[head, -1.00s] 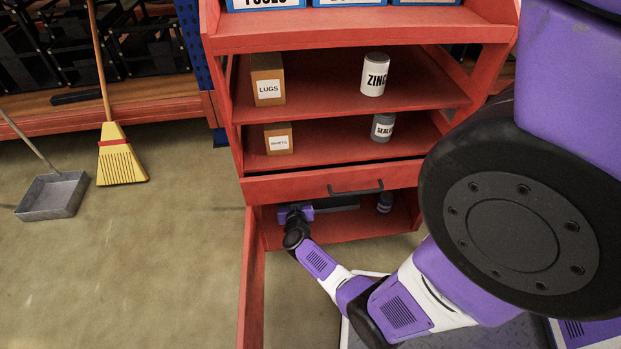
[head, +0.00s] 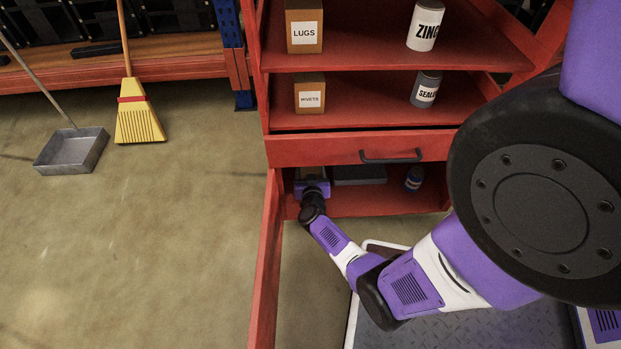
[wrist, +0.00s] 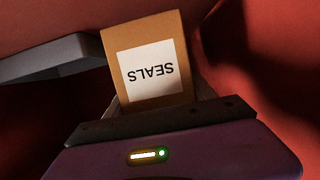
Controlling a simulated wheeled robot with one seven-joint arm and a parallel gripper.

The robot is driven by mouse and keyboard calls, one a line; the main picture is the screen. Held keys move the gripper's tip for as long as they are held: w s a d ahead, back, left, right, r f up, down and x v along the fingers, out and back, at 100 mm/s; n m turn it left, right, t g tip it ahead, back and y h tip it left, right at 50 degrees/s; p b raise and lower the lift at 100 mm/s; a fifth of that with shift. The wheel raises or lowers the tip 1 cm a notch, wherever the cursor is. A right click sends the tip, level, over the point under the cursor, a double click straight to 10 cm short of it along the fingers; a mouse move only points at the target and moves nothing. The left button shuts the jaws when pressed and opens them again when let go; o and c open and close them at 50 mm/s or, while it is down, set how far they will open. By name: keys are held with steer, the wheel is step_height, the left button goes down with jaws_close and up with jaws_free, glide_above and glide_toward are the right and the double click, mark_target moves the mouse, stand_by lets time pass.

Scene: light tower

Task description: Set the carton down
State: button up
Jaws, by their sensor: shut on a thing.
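A brown carton (wrist: 150,38) with a white label reading SEALS shows in the wrist view, its lettering upside down there. My gripper (wrist: 158,108) is shut on the carton, its fingers along the carton's lower part. In the head view my gripper (head: 311,187) reaches into the bottom compartment of the red cabinet (head: 340,150), at its left side. The carton is mostly hidden there behind my gripper. I cannot tell whether its base touches the compartment floor (head: 360,203).
A dark grey case (head: 358,174) lies right of my gripper, with a small blue-labelled can (head: 414,178) beyond it. A drawer with a black handle (head: 391,156) is above. The open red door (head: 267,255) stands left of my arm. Higher shelves hold cartons and cans.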

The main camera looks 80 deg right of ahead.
step_height(320, 180, down, 3)
steer(key=shift+r+b, duration=0.2)
steer(key=shift+b, duration=0.65)
steer(key=shift+r, duration=0.1)
steer(key=o, duration=1.7)
